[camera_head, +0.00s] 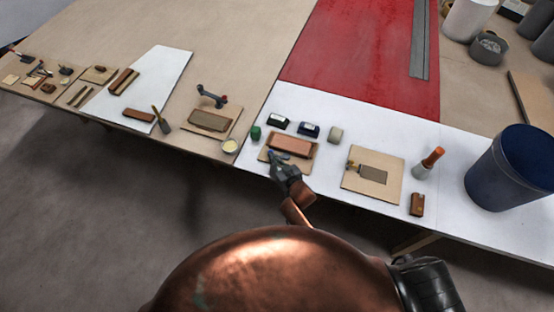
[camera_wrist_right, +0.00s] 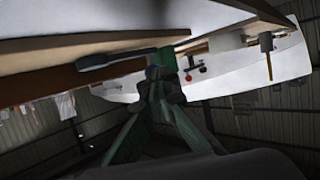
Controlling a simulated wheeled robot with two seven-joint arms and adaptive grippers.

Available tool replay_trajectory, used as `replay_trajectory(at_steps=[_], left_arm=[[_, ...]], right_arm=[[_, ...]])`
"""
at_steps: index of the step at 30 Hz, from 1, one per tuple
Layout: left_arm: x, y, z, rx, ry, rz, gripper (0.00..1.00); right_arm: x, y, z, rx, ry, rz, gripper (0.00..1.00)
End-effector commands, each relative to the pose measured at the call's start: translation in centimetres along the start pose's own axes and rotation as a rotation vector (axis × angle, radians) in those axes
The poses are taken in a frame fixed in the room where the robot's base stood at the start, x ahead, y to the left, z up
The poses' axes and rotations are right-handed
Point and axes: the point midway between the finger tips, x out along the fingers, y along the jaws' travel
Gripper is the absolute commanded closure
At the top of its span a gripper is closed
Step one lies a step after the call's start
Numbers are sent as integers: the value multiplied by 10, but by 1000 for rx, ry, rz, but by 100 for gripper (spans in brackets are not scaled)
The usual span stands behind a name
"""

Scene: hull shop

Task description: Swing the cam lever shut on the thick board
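A thick reddish-brown board (camera_head: 291,146) lies on a wooden base (camera_head: 268,153) at the near edge of the white mat. My right gripper (camera_head: 277,160) is at the front left of this base. In the right wrist view its fingers (camera_wrist_right: 160,88) meet at their tips and look shut. A dark grey lever-like bar (camera_wrist_right: 115,57) runs along the board's edge, just beyond the fingertips. My left gripper is not in view.
A green block (camera_head: 256,132) and small dark boxes (camera_head: 309,130) stand close behind and left. To the right are another base with a thin board (camera_head: 373,174), an orange-topped bottle (camera_head: 430,160) and a blue bin (camera_head: 511,168). A fixture with a grey lever (camera_head: 212,97) stands left.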

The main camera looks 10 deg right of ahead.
Motion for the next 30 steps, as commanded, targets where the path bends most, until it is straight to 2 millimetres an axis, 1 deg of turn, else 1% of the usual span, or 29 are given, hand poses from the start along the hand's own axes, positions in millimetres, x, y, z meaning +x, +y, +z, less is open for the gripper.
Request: replay_trajectory(at_steps=[12,26,30], left_arm=[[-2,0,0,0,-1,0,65],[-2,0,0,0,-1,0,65],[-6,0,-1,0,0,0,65]], right_arm=[[8,2,-3,0,0,0,100],[8,2,-3,0,1,0,100],[5,0,-4,1,0,-1,100]])
